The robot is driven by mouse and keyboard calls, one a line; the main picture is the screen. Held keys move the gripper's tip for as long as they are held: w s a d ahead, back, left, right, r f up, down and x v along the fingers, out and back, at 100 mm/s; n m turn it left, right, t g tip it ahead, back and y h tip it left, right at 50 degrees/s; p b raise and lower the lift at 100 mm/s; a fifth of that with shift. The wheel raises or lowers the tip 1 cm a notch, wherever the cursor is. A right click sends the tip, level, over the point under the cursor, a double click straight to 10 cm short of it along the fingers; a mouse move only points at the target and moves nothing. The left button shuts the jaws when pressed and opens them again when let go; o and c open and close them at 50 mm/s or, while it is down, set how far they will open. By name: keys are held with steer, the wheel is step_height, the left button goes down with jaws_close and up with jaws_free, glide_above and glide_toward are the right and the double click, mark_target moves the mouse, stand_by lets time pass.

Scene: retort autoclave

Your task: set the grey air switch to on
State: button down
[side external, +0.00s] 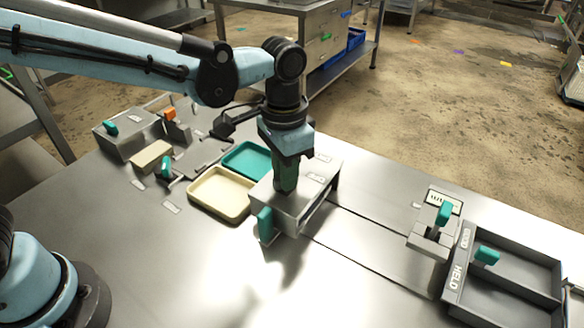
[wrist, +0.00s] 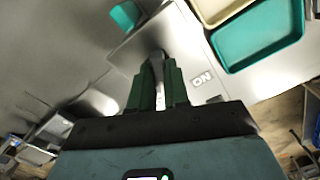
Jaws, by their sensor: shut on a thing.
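The grey switch box (side external: 318,196) stands on the steel table, right of the trays. My gripper (side external: 285,188) points down onto its top, with its green fingers close together. In the wrist view my gripper (wrist: 158,72) is shut on a narrow grey piece that shows between the fingers, which I take to be the switch lever. Its lower part is hidden by the fingers. An ON label (wrist: 202,79) lies on the box top just right of the fingers. I cannot tell from these views which way the lever is set.
A teal handle (side external: 265,224) sticks out at the box's front. A cream tray (side external: 222,194) and a teal tray (side external: 247,158) lie to its left. A grey divided bin (side external: 508,286) and a teal-handled device (side external: 436,225) stand right. The front table is clear.

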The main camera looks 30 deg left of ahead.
steer(key=n, duration=0.6)
steer(key=shift+n, duration=2.5)
steer(key=c, duration=1.1)
jaws_free()
steer(key=shift+r, duration=0.1)
step_height(320, 180, up, 12)
